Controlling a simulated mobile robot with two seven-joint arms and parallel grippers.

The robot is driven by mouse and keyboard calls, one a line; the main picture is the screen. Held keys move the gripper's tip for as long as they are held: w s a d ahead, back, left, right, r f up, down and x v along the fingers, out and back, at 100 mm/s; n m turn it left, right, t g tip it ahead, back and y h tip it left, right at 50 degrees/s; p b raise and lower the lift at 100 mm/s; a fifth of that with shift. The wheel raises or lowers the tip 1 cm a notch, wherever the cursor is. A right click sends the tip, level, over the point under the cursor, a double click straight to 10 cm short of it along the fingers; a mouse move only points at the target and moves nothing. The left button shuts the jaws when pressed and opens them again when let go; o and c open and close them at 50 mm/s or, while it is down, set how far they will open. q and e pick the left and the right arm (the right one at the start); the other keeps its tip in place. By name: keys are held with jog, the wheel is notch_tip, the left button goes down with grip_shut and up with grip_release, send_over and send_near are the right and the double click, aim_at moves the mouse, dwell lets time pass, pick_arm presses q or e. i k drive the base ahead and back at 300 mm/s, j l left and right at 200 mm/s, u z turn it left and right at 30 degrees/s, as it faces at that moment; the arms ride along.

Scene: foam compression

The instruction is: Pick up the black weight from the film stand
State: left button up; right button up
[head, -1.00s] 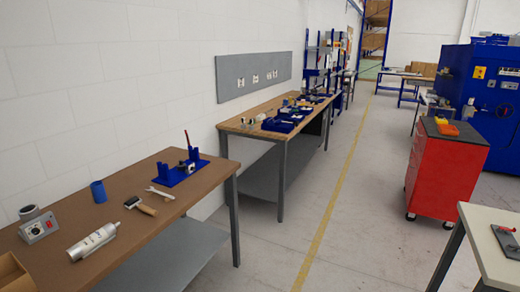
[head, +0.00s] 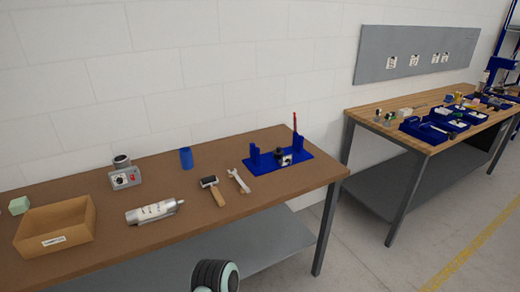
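A blue stand (head: 264,170) with upright posts and a thin red piece sits at the right end of the brown table. A small black piece (head: 280,153) with a light part is on its base; it looks like the weight, but it is too small to be sure. A grey box with a dial (head: 124,179) stands further left, with a dark round piece (head: 121,161) on top. Neither of my grippers shows. A dark rounded part with a pale green ring at the bottom edge seems to be my own arm.
On the brown table (head: 180,240) are an open cardboard box (head: 57,228), a pale green block (head: 19,205), a silver bottle (head: 154,212), a blue cup (head: 186,158), a brush-like tool (head: 213,191) and a wrench (head: 239,181). A second workbench (head: 378,102) holds blue trays. Floor is clear between.

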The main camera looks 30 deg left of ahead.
aim_at(278, 154)
jog(key=i+l+u, duration=0.2)
jog(key=u, duration=0.25)
jog(key=i+l+u, duration=0.25)
jog(key=u, duration=0.15)
jog(key=i+l+u, duration=0.15)
jog(key=l+u, duration=0.3)
jog(key=i+l+u, duration=0.1)
jog(key=l+u, duration=0.15)
jog(key=u, duration=0.15)
jog(key=l+u, duration=0.45)
jog(key=i+j, duration=0.05)
